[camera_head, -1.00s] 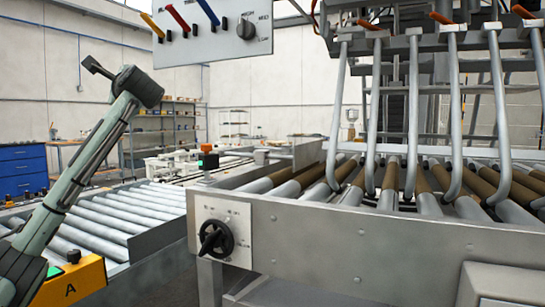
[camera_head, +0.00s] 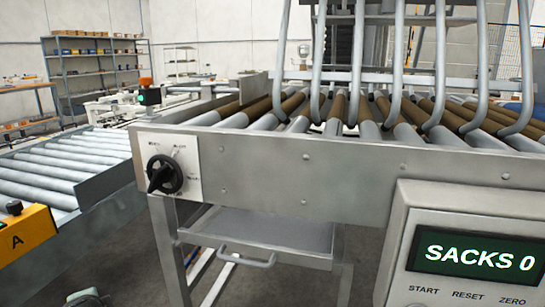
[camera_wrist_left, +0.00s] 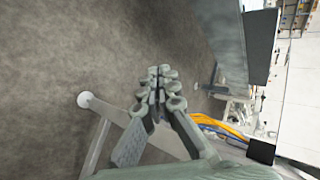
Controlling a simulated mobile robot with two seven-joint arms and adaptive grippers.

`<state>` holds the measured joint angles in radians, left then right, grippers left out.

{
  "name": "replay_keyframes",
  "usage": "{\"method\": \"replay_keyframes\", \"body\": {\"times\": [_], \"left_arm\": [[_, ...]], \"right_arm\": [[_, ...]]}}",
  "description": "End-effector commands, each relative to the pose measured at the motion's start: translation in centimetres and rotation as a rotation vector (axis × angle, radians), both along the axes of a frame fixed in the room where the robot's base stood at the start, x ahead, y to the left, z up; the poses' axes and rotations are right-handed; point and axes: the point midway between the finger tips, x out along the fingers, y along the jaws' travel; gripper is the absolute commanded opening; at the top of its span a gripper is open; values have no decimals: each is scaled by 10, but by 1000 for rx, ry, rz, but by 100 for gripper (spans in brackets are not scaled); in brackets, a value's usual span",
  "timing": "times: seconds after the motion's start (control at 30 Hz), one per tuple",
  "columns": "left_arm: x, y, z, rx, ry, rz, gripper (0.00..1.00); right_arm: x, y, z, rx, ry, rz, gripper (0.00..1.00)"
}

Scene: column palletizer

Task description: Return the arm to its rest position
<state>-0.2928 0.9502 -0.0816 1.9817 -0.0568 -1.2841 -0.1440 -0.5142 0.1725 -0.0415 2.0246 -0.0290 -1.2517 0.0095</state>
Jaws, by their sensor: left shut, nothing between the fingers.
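My left gripper (camera_wrist_left: 160,85) shows in the left wrist view with its two fingers together and nothing between them. It is over bare grey floor (camera_wrist_left: 120,40), with a pale metal leg with a round end beside it. In the head view only a small grey-green part of my arm shows at the bottom left edge; the gripper itself is out of that view. My right arm is not in view.
A roller conveyor frame (camera_head: 290,165) with a black rotary knob (camera_head: 164,174) fills the middle. A counter panel (camera_head: 470,250) reads SACKS 0 at bottom right. A second roller conveyor (camera_head: 60,165) and a yellow box marked A (camera_head: 28,233) are at left.

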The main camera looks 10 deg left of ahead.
Motion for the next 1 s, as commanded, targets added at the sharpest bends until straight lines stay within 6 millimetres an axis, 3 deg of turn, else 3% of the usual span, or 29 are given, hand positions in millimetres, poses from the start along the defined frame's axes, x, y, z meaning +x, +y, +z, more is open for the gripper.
{"method": "replay_keyframes", "body": {"times": [0.1, 0.27, 0.47, 0.67, 0.8, 0.9, 1.0], "left_arm": [[-35, -7, -30, -55, 31, 29, 0], [-79, -14, -60, -120, 63, 75, 0], [-98, -62, -101, -279, 53, 157, 0], [-120, -127, -142, -463, 55, 252, 0], [-134, -190, -168, -622, 54, 334, 0], [-140, -230, -178, -719, 54, 386, 0], [-142, -255, -182, -776, 53, 416, 0]], "right_arm": [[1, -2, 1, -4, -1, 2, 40], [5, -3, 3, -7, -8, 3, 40], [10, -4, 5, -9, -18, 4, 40], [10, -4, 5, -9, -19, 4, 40], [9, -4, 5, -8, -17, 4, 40], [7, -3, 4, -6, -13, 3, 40], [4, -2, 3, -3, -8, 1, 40]]}}
